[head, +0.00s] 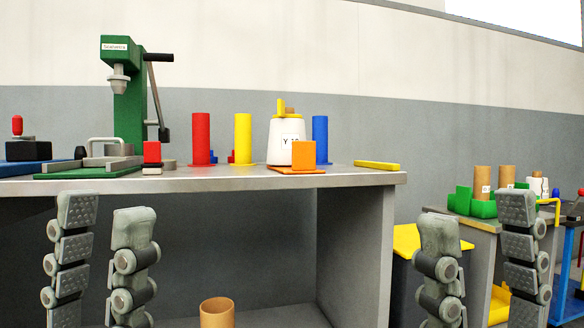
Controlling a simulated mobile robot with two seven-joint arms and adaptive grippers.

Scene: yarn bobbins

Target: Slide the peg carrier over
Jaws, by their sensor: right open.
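No part is plainly marked as the peg carrier. Upright colored posts stand on the bench: a red post (201,138), a yellow post (243,137) and a blue post (320,138). An orange block on a flat orange plate (303,156) sits before a white yarn cone (281,138). A green holder (470,205) with brown tubes stands on the table at right. My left gripper (104,208) is open and empty, in front of and below the bench's front edge. My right gripper (478,212) is open and empty, in front of the right table.
The bench top (350,176) has a green press (125,95), a red block (152,152) and a yellow bar (377,165). A brown tube (217,312) stands below the bench.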

